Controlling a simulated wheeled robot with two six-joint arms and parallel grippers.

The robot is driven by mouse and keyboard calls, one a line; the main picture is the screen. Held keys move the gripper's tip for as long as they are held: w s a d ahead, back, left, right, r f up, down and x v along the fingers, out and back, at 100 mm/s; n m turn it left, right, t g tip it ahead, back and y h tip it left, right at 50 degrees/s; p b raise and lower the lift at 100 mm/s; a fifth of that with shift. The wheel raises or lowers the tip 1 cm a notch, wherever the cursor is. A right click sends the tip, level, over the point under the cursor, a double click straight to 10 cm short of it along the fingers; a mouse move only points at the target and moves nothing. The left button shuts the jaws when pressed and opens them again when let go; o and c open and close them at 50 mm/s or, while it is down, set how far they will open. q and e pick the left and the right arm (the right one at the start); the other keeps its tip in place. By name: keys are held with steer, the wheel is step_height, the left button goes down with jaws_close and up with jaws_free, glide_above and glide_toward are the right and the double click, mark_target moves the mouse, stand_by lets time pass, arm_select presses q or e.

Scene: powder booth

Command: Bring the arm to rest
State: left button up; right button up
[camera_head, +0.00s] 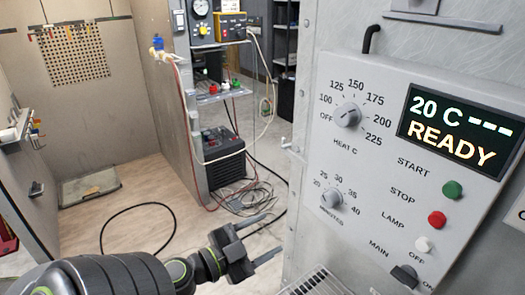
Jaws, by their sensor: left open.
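My left arm comes in from the lower left of the head view. Its gripper (266,237) is open and empty, with its two fingers spread and pointing right. It hangs over open floor, just left of the grey oven control panel (375,200), and appears apart from it. My right gripper is not in this view.
The panel carries a heat dial (348,115), a minutes dial (331,198), green (453,190) and red (437,221) buttons, and a display (458,131) reading 20 C, READY. A wire rack (316,284) is at the bottom. Cables (232,195) lie on the floor behind.

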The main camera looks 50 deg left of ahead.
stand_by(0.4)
arm_select(q)
steer(key=s+a+f+n+g+y+b, duration=0.15)
steer(key=a+f, duration=0.25)
steer(key=f, duration=0.5)
steer(key=w+a+f+n+g+y, duration=0.1)
steer(key=a+f+n+g+y, duration=0.15)
steer(key=a+f, duration=0.45)
steer(key=s+a+f+n+g+y+b, duration=0.1)
steer(key=a+f+g+y, duration=0.1)
steer(key=f, duration=0.9)
steer(key=s+f+n+g, duration=0.15)
steer(key=s+f, duration=0.25)
steer(key=f, duration=0.6)
steer(key=s+f+n+g, duration=0.1)
steer(key=s+f+g, duration=0.25)
steer(key=f, duration=0.55)
steer(key=s+d+f+n+g+h+b, duration=0.1)
steer(key=s+d+f+g, duration=0.4)
steer(key=s+d+f, duration=1.2)
steer(key=shift+d+f+g+h+b, duration=0.15)
steer(key=shift+f+g+h+b, duration=0.15)
steer(key=shift+f+h+b, duration=0.65)
steer(key=shift+r+n, duration=0.15)
steer(key=shift+n, duration=0.1)
